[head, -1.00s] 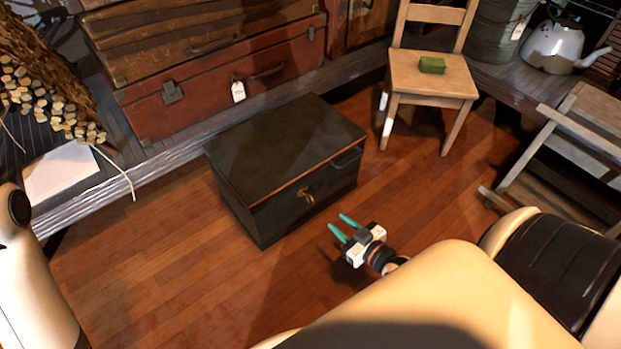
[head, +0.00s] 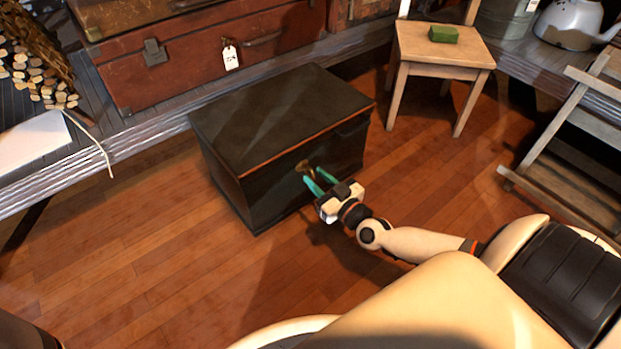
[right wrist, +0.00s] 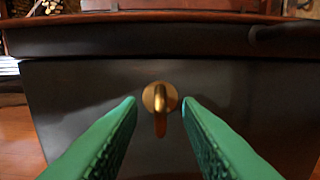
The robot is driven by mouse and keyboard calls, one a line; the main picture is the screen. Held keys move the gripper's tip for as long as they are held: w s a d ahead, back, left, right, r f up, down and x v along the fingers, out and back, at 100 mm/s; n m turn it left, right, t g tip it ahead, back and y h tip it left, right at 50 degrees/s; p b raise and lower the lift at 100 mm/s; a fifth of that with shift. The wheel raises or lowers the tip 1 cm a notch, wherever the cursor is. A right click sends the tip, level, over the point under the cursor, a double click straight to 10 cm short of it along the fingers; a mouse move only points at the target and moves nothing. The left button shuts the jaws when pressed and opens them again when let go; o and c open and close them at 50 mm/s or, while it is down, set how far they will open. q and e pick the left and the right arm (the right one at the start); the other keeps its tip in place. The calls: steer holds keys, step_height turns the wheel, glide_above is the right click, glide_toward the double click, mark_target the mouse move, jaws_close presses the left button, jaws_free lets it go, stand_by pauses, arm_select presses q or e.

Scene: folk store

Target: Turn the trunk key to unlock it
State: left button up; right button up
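The dark trunk (head: 275,125) stands closed on the wooden floor. It also fills most of the right wrist view (right wrist: 70,95). A brass key (head: 303,166) sits in a round brass plate on the trunk's front; in the right wrist view the key (right wrist: 160,122) hangs down from the plate. My right gripper (head: 313,180) is open in front of the key. In the right wrist view its two green fingers (right wrist: 159,104) stand on either side of the key, with gaps on both sides. I cannot tell whether the fingertips reach past it. My left gripper is not in view.
A small wooden chair (head: 445,48) with a green block (head: 443,34) stands behind right. A low shelf (head: 150,160) with a red suitcase (head: 200,55) runs behind the trunk. A wooden frame (head: 570,130) stands at right.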

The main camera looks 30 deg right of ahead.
mark_target(315, 177)
steer(key=shift+w+a+b, duration=0.15)
steer(key=shift+w+b, duration=0.25)
steer(key=shift+w, duration=1.2)
jaws_close()
